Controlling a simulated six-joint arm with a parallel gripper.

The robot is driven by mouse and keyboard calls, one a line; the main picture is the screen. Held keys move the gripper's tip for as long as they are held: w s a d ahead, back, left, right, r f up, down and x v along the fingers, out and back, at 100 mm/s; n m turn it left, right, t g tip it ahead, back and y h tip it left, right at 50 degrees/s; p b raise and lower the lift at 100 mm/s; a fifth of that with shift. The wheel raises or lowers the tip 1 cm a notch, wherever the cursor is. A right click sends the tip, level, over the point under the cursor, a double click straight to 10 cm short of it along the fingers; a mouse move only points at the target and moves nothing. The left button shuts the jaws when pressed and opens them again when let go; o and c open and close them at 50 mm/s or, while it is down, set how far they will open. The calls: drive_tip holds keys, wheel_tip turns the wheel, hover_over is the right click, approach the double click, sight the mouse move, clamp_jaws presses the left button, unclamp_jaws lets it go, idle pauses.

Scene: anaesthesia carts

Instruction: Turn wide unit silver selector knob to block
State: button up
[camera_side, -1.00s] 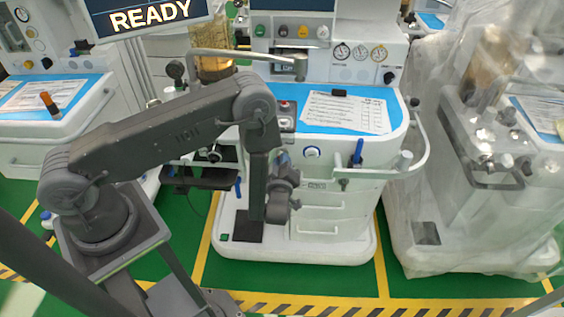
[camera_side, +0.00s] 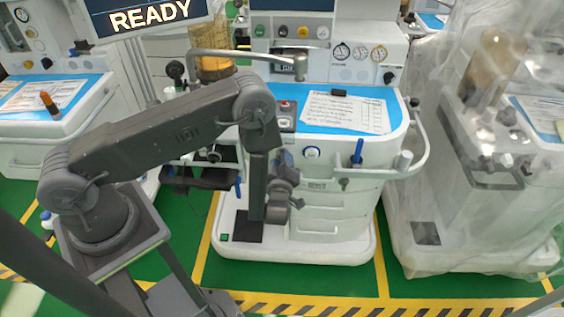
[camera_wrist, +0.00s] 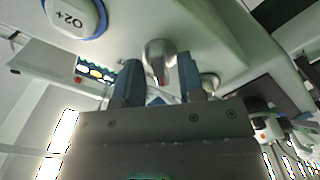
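The silver selector knob (camera_wrist: 160,58) shows in the wrist view, a rounded metal lever with a small red mark near its lower end. In the side view my wrist and gripper are at the front of the middle white cart (camera_side: 335,225), with the knob hidden there. The block marking is not readable.
An O2+ button (camera_wrist: 72,16) with a blue rim is left of the knob. A rounded metal part (camera_wrist: 210,82) is close by the right finger. The cart's white side rail (camera_side: 420,150) curves out at the right.

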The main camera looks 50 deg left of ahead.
drive_tip(key=shift+o, duration=0.2)
drive_tip(key=v, duration=1.4)
drive_tip(key=shift+w+r, duration=0.1)
